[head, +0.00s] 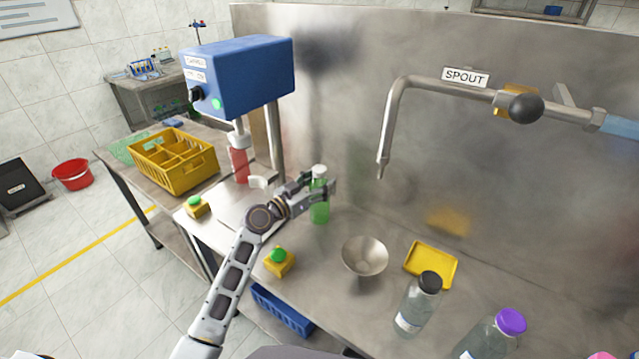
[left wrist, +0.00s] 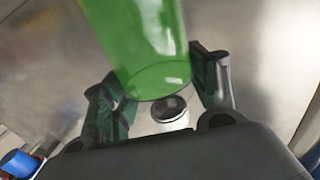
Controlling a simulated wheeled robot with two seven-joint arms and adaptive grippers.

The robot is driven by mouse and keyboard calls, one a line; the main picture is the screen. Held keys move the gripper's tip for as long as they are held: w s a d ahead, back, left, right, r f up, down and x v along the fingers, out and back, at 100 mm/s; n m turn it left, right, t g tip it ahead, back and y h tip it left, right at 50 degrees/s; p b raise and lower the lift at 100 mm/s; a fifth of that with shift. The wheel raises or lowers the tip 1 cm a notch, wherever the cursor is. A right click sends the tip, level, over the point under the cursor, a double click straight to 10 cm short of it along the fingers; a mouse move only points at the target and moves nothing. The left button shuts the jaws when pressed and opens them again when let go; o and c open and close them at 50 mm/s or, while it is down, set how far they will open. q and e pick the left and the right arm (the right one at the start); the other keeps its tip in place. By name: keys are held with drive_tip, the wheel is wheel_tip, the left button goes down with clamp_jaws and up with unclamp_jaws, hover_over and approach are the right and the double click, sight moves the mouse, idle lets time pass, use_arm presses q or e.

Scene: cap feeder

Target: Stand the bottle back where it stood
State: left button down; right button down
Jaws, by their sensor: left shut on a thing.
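A green bottle (head: 319,209) with a white cap stands upright, or nearly so, near the back steel wall in the head view. My left gripper (head: 321,187) is shut on its upper part, with fingers on both sides. In the left wrist view the green bottle (left wrist: 140,45) fills the upper middle, between the two dark fingers of the left gripper (left wrist: 170,92). I cannot tell whether the bottle's base touches the bench. My right gripper is not in view.
A steel bowl (head: 365,257), yellow tray (head: 431,263) and clear bottles (head: 418,304) stand to the right. A green-button box (head: 279,263) is in front. The blue capping machine (head: 240,75) with a red bottle (head: 239,164) is left. The spout (head: 383,165) hangs at right.

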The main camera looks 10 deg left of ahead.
use_arm(q)
drive_tip(key=c, duration=0.8)
unclamp_jaws()
drive_tip(key=shift+f, duration=0.1)
drive_tip(key=o, duration=0.4)
drive_tip(key=shift+c, duration=0.2)
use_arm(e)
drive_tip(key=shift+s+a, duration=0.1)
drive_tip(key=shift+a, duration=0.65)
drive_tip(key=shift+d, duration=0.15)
